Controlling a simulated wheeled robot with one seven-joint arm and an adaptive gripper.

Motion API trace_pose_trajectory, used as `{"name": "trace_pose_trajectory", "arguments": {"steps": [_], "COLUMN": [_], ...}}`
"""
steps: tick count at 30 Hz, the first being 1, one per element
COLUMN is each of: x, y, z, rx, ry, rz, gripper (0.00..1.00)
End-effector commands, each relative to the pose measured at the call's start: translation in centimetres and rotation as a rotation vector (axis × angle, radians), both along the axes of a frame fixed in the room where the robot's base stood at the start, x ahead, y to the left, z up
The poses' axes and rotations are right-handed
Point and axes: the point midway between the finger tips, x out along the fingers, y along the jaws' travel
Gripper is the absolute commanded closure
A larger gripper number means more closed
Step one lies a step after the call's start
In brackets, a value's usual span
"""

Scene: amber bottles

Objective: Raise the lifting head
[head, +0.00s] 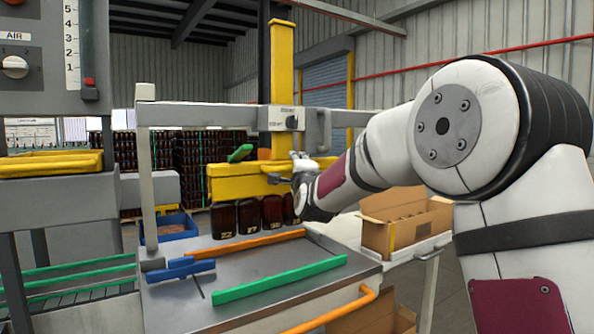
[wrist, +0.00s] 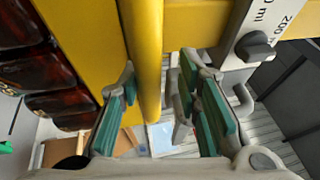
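The lifting head (head: 235,185) is a yellow horizontal block at the foot of a yellow vertical column (head: 282,60), just above several dark amber bottles (head: 248,217). My gripper (head: 297,168) is at the right end of the head, partly hidden by my wrist. In the wrist view my gripper (wrist: 168,100) is open, with teal pads on both sides of a yellow bar (wrist: 149,60). A gap shows between the bar and the right pads; I cannot tell whether the left pads touch it. The bottles (wrist: 45,80) show at the left there.
A grey selector box with a knob (head: 291,121) sits on the crossbar, close above my gripper. A grey table (head: 200,290) carries orange, green and blue rails. A cardboard box (head: 390,235) stands at the right. A control panel (head: 40,60) stands at the left.

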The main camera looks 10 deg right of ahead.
Motion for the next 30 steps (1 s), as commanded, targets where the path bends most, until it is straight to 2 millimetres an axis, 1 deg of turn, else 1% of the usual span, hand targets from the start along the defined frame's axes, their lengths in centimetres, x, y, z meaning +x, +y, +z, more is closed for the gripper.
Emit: {"name": "trace_pose_trajectory", "arguments": {"steps": [9, 11, 14, 17, 24, 27, 30], "x": [-0.1, -0.3, -1.2, -2.8, -7.7, -9.3, -10.6], "y": [0.0, 0.1, 0.1, 0.3, 0.7, 0.8, 0.9], "z": [-0.4, -0.4, -0.6, -0.9, -1.7, -2.0, -2.2], "rx": [0.000, 0.000, 0.000, -0.001, -0.002, -0.002, -0.001], "ry": [0.007, 0.007, 0.008, 0.009, 0.007, 0.007, 0.006], "rz": [0.000, 0.000, 0.000, 0.001, 0.001, 0.001, 0.001], "gripper": [0.64, 0.64, 0.64, 0.64, 0.64, 0.64, 0.64]}}
